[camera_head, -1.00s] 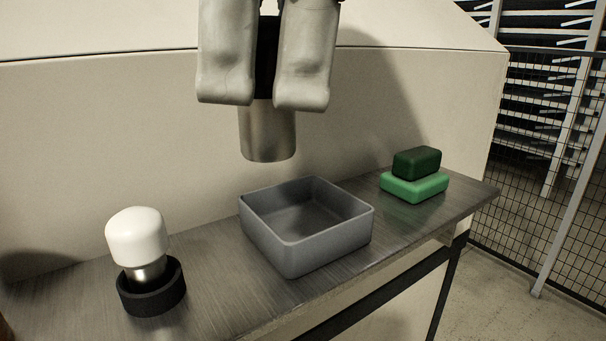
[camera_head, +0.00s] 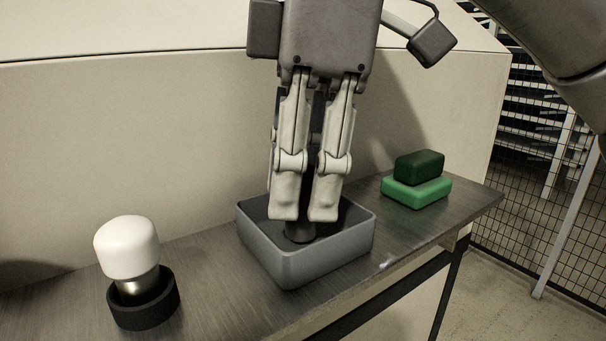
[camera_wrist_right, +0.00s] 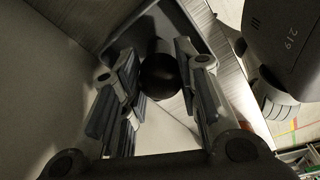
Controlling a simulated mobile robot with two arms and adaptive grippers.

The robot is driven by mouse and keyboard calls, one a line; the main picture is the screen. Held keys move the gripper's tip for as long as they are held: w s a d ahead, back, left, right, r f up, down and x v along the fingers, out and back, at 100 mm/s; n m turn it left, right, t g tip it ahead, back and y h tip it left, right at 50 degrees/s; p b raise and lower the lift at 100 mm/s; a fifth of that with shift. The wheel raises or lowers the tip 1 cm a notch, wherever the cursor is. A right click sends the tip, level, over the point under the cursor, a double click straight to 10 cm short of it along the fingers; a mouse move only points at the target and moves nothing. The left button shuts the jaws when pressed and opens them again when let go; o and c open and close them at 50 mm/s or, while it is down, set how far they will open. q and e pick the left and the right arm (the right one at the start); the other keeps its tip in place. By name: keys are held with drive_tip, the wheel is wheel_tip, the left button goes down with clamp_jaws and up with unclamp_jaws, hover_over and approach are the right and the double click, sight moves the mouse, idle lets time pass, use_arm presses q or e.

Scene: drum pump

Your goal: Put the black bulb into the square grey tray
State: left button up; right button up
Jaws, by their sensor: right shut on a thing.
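My right gripper (camera_head: 306,214) points down into the square grey tray (camera_head: 318,264) and is shut on the black bulb. In the head view the lower end of the bulb (camera_head: 299,233) shows below the fingertips, inside the tray walls. The fingers hide most of the rest. In the right wrist view the dark round top of the bulb (camera_wrist_right: 158,68) sits between the fingers. I cannot tell whether the bulb touches the tray floor. My left gripper is not in view.
A white bulb (camera_head: 127,246) stands in a black ring holder (camera_head: 143,308) on the left of the bench. A dark green block (camera_head: 419,165) lies on a lighter green block (camera_head: 415,192) to the right. A pale wall rises behind the bench.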

sight(314, 166)
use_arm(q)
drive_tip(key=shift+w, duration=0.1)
use_arm(e)
drive_tip(key=shift+f, duration=0.15)
drive_tip(key=shift+s+f, duration=0.1)
drive_tip(key=shift+s, duration=0.05)
drive_tip(key=o, duration=0.6)
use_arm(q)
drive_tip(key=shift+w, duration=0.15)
use_arm(e)
drive_tip(key=shift+o, duration=0.3)
drive_tip(key=shift+d+r, duration=0.25)
drive_tip(key=shift+r, duration=1.7)
drive_tip(key=shift+d+r, duration=0.2)
drive_tip(key=shift+r, duration=1.7)
